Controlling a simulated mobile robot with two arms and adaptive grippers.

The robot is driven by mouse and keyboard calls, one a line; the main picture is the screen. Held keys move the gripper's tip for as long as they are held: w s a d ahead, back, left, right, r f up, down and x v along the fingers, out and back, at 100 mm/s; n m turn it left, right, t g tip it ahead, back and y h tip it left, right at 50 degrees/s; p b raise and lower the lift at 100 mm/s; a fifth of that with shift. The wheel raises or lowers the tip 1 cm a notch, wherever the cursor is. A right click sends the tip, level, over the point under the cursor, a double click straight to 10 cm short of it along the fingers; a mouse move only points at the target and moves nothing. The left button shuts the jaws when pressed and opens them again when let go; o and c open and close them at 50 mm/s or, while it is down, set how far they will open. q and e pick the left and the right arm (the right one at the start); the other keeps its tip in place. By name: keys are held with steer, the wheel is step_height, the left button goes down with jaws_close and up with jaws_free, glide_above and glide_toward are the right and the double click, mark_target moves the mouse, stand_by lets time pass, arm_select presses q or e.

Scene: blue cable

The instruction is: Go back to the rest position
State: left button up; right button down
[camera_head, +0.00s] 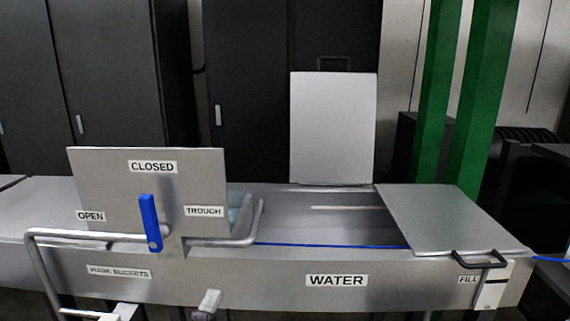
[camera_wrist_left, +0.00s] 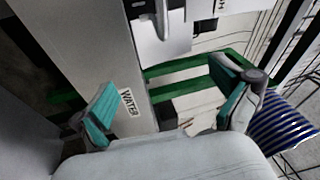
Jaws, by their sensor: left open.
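My left gripper (camera_wrist_left: 168,112) is open in the left wrist view, its two teal-padded fingers wide apart with nothing held between them. A grey metal face with a WATER label (camera_wrist_left: 130,102) shows beyond the fingers. In the head view I cannot clearly make out the left gripper; pale parts show at the bottom edge. My right gripper is not in view. A thin blue cable (camera_head: 330,245) runs along the front edge of the metal trough unit (camera_head: 230,285) and shows again at the far right, past the lid.
A blue lever (camera_head: 150,222) stands upright before the CLOSED/OPEN panel (camera_head: 145,180). A bent metal rail (camera_head: 85,233) sticks out in front. A flat lid (camera_head: 450,220) with a black handle (camera_head: 480,259) covers the right end. Green posts (camera_head: 485,90) and dark cabinets (camera_head: 100,80) stand behind.

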arm_select(q)
steer(key=s+a+f+n+g+y, duration=0.35)
steer(key=a+f+n, duration=0.2)
steer(key=f, duration=0.25)
steer(key=s+a+f+n+g+y, duration=0.2)
steer(key=a+f+n+g, duration=0.3)
steer(key=f, duration=0.3)
steer(key=s+f+n+g, duration=0.3)
steer(key=s+f+g, duration=0.15)
steer(key=s, duration=0.35)
steer(key=s+f+n+g, duration=0.4)
steer(key=s+f, duration=0.2)
steer(key=s, duration=0.2)
step_height(320, 180, down, 26)
steer(key=s+g, duration=0.1)
steer(key=s, duration=0.1)
steer(key=s+a+f+g, duration=0.1)
steer(key=s+a+f, duration=0.2)
steer(key=s+f, duration=1.2)
steer(key=shift+s+f+m, duration=0.35)
steer(key=shift+f, duration=0.05)
steer(key=shift+h, duration=0.25)
